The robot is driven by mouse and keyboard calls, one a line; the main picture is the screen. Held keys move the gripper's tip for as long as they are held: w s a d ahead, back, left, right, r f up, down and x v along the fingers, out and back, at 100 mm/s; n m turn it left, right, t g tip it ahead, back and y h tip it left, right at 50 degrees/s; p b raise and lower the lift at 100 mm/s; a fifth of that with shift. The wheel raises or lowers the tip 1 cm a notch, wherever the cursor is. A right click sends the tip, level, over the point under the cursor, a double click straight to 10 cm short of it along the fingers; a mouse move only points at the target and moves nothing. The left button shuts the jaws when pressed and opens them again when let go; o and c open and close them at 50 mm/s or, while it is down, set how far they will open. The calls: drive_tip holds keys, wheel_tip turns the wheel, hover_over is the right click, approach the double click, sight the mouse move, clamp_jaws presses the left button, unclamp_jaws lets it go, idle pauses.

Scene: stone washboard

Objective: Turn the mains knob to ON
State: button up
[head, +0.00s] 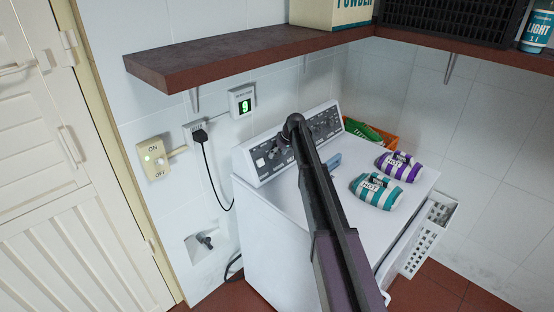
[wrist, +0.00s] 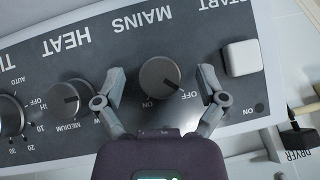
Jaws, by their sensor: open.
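The round grey mains knob (wrist: 160,78) is on the dark control panel (wrist: 75,60) under the word MAINS, which shows upside down in the wrist view. Its pointer line points toward the OFF mark (wrist: 188,94); the ON mark (wrist: 149,104) is beside it. My gripper (wrist: 162,80) is open, with one finger on each side of the knob and visible gaps to it. In the head view my gripper (head: 292,124) is over the middle of the white machine's panel (head: 262,162), and my arm hides part of it.
A heat knob (wrist: 68,97) and a white START button (wrist: 242,58) flank the mains knob. A dark red shelf (head: 200,62) overhangs behind the panel. Striped teal (head: 376,191) and purple (head: 398,167) items lie on the machine top. A wall switch (head: 153,159) is at left.

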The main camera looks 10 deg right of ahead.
drive_tip(key=shift+w+a+f, duration=0.1)
drive_tip(key=shift+f, duration=0.15)
drive_tip(key=c, duration=1.1)
drive_tip(key=shift+c, duration=0.2)
